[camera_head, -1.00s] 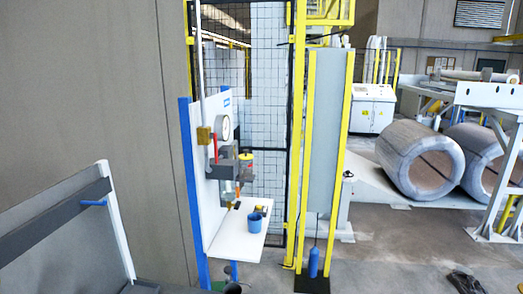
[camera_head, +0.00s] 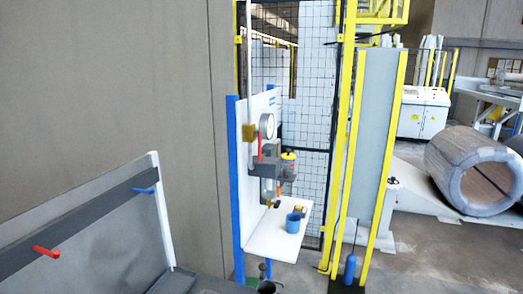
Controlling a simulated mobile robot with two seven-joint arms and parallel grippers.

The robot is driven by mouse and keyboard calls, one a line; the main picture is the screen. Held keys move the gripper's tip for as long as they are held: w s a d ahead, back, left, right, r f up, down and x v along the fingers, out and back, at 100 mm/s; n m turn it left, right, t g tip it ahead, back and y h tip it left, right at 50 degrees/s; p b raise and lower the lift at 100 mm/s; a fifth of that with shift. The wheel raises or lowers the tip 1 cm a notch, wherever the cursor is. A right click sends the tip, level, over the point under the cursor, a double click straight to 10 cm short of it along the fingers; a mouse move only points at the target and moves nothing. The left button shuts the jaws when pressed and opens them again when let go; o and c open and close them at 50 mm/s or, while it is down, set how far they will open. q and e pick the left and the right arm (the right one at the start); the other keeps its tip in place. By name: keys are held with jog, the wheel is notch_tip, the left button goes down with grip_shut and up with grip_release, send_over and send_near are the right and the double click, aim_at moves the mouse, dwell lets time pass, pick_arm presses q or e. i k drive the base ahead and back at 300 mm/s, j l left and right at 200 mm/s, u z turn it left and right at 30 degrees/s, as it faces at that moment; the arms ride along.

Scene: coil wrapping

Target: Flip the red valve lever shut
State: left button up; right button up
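A small red lever (camera_head: 260,147) stands upright on the white panel (camera_head: 243,190) with blue posts, in the middle of the head view. It is beside a brass-coloured valve body (camera_head: 249,131) on a vertical pipe and just below the left side of a round gauge (camera_head: 267,126). The lever is small here, and I cannot tell exactly how it joins the valve. A dark grey block (camera_head: 264,169) sits right below it. Neither of my grippers is in view.
A white shelf (camera_head: 268,246) with a blue cup (camera_head: 293,223) juts out below the lever. At left, a grey rack (camera_head: 95,235) carries a red peg (camera_head: 46,252) and a blue peg (camera_head: 143,191). A yellow-framed column (camera_head: 370,150) and a large coil (camera_head: 478,172) stand at right.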

aim_at(257, 133)
jog(key=i+l, duration=0.3)
jog(key=i, duration=0.25)
jog(key=i+l, duration=0.35)
jog(key=i, duration=0.25)
jog(key=i+l+u, duration=0.1)
jog(key=i+l, duration=0.2)
jog(key=i, duration=0.25)
jog(key=i+l, duration=0.4)
jog(key=i, duration=0.15)
